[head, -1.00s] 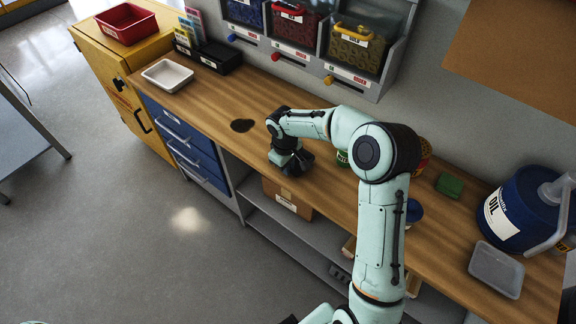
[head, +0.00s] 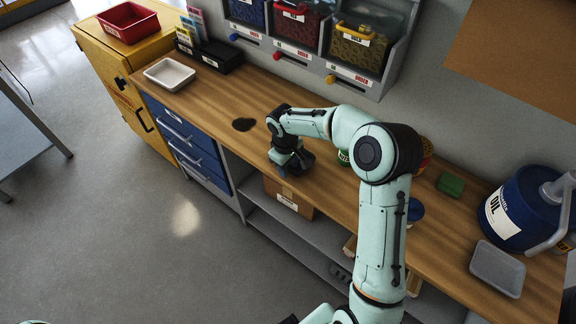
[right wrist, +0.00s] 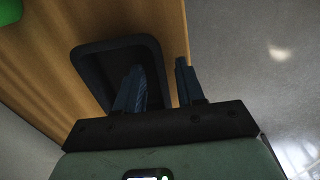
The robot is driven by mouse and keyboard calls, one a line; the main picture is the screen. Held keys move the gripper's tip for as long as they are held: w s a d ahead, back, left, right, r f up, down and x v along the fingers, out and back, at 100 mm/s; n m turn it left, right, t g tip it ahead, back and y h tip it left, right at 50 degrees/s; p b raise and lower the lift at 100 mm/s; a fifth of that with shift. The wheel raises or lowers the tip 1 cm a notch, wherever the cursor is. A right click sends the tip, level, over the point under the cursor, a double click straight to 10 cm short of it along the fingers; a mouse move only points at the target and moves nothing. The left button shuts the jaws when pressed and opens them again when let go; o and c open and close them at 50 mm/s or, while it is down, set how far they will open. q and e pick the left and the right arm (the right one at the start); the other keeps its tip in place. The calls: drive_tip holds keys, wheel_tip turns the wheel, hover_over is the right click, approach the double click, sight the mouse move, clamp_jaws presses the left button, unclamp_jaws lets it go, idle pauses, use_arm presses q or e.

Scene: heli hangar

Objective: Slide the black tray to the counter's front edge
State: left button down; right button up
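The black tray (right wrist: 92,76) lies on the wooden counter in the right wrist view, with a narrow strip of wood between its right wall and the counter's front edge. In the head view it is mostly hidden under my right gripper (head: 284,168). In the right wrist view my right gripper (right wrist: 160,88) is open, with one dark blue finger over the tray's inside and the other outside its right wall, close to the counter's edge. I see a gap between the outer finger and the wall; contact of the inner finger cannot be told. My left gripper is out of view.
The wooden counter (head: 210,98) has a dark stain (head: 243,124) left of the gripper. A white tray (head: 169,74) and black organiser (head: 213,58) stand farther left. A green can (head: 344,157) is close on the right. Bins (head: 360,50) hang behind. Open floor lies in front.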

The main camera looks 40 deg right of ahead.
wheel_tip(320, 180, up, 13)
drive_tip(key=a, duration=0.1)
drive_tip(key=shift+f+p, duration=0.15)
drive_tip(key=shift+p, duration=0.3)
drive_tip(key=shift+s+f, duration=0.1)
drive_tip(key=s+a+f+y, duration=0.15)
drive_tip(key=a+f, duration=0.25)
drive_tip(key=f, duration=0.4)
drive_tip(key=s+a+f+m+y, duration=0.15)
drive_tip(key=a+f, duration=0.25)
drive_tip(key=f, duration=0.4)
drive_tip(key=s+a+f+y, duration=0.15)
drive_tip(key=a+f, duration=0.25)
drive_tip(key=f, duration=0.4)
drive_tip(key=s+a+f+m, duration=0.2)
drive_tip(key=s+a+f, duration=0.2)
drive_tip(key=s, duration=0.6)
drive_tip(key=s+a+f+m, duration=0.3)
drive_tip(key=s+a+f, duration=0.1)
drive_tip(key=s+f, duration=0.5)
drive_tip(key=shift+s+f+g, duration=0.25)
drive_tip(key=shift+s+g, duration=0.15)
drive_tip(key=shift+s, duration=0.65)
